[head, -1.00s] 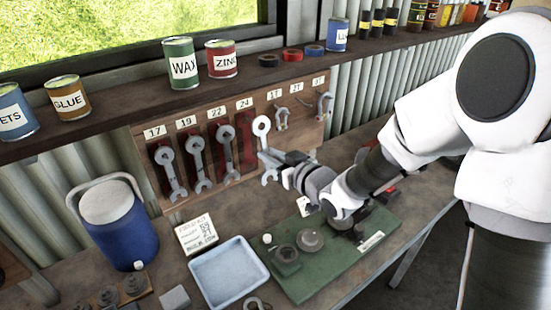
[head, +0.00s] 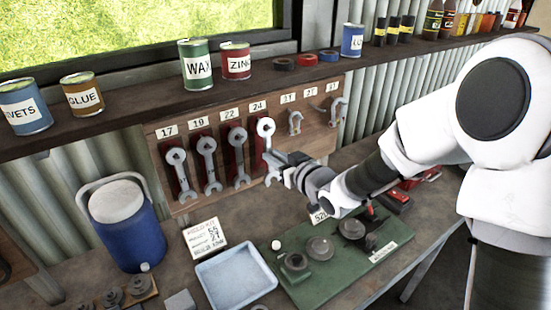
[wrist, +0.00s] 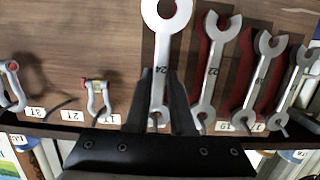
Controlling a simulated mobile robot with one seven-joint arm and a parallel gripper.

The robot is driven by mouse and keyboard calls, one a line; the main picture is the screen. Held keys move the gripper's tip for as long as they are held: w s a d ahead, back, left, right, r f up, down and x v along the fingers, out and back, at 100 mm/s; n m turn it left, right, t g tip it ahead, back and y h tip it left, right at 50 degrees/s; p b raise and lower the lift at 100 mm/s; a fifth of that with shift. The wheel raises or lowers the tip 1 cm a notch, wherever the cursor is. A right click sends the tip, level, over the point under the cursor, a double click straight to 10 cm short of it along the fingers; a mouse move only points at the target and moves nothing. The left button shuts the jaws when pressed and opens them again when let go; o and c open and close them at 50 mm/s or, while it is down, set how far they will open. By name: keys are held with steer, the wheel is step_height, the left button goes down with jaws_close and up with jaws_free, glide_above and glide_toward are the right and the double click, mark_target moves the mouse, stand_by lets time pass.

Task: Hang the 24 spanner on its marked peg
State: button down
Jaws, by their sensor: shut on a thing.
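The 24 spanner (head: 266,151) is grey and hangs upright in my gripper (head: 279,165), ring end up and open jaw down. In the wrist view, which is upside down, the number 24 shows on its shaft (wrist: 161,60), between the two fingers of my gripper (wrist: 163,92). The spanner is in front of the red mark (head: 257,135) under the 24 label (head: 258,106) on the wooden board (head: 215,190).
Spanners 22 (head: 237,155), 19 (head: 208,165) and 17 (head: 180,175) hang to the left. Shackles (head: 295,122) hang to the right. Below are a blue tray (head: 235,275) and a green board (head: 320,285) with parts. A shelf with tins runs above.

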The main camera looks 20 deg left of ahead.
stand_by(0.4)
steer(key=c, duration=0.7)
jaws_free()
steer(key=b+v, duration=0.4)
steer(key=v, duration=1.3)
steer(key=d+r+m+t+h, duration=0.2)
steer(key=d+m+h, duration=0.4)
steer(key=d+h, duration=0.8)
steer(key=s+d+m+g, duration=0.1)
steer(key=s+d+g, duration=0.1)
steer(key=s, duration=0.3)
steer(key=s+d+f+m+g+y, duration=0.1)
steer(key=s+g, duration=0.1)
steer(key=s, duration=0.4)
steer(key=s+d+f+m+g+y, duration=0.1)
steer(key=s+d+g, duration=0.1)
steer(key=s, duration=0.3)
steer(key=shift+s+d+m+g, duration=0.25)
steer(key=shift+d+m+g, duration=0.05)
steer(key=shift+m, duration=0.1)
